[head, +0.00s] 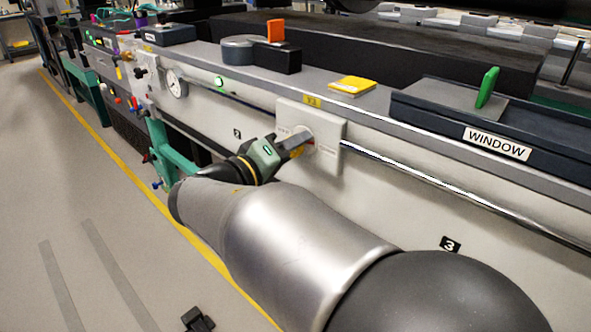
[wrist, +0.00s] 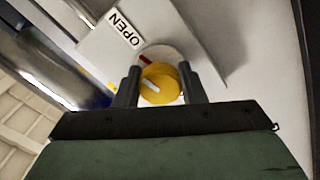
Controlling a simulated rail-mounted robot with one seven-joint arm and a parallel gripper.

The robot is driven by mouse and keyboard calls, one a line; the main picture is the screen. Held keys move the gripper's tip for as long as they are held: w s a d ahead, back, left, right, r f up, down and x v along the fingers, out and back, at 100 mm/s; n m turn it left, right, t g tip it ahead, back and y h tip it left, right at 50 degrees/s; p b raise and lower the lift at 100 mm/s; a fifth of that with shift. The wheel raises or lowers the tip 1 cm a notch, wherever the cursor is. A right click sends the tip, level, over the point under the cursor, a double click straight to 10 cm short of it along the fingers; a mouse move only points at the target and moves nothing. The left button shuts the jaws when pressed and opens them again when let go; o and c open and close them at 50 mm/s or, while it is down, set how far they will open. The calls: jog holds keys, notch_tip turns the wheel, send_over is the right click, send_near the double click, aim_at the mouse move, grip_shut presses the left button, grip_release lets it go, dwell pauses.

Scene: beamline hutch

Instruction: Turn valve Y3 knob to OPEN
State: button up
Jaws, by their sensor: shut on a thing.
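The valve knob (wrist: 160,84) is yellow with a white pointer mark, and it sits on a white panel (wrist: 205,50) in the wrist view. An OPEN label (wrist: 124,28) is on the panel at upper left, and a red mark (wrist: 145,58) shows just above the knob. The white mark does not point clearly at the OPEN label. My gripper (wrist: 160,88) has one finger on each side of the knob and is shut on it. In the head view my gripper (head: 300,145) reaches the white panel (head: 335,128) under a small yellow tag (head: 312,100); the knob is mostly hidden there.
A metal rail (head: 420,178) runs along the bench front beside the panel. A round gauge (head: 174,84) and several small knobs are farther left. The floor at left is mostly clear.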

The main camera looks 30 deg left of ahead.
jog(key=shift+f+m+b, duration=0.15)
jog(key=shift+m+b, duration=0.85)
jog(key=shift+b, duration=0.55)
jog(key=shift+r+m+b, duration=0.2)
jog(key=shift+m+b, duration=0.1)
jog(key=o, duration=1)
jog(key=s+a+p, duration=0.3)
jog(key=s+p, duration=0.1)
jog(key=s, duration=1.3)
jog(key=shift+a+p, duration=0.15)
jog(key=shift+p, duration=0.2)
jog(key=shift+s, duration=0.1)
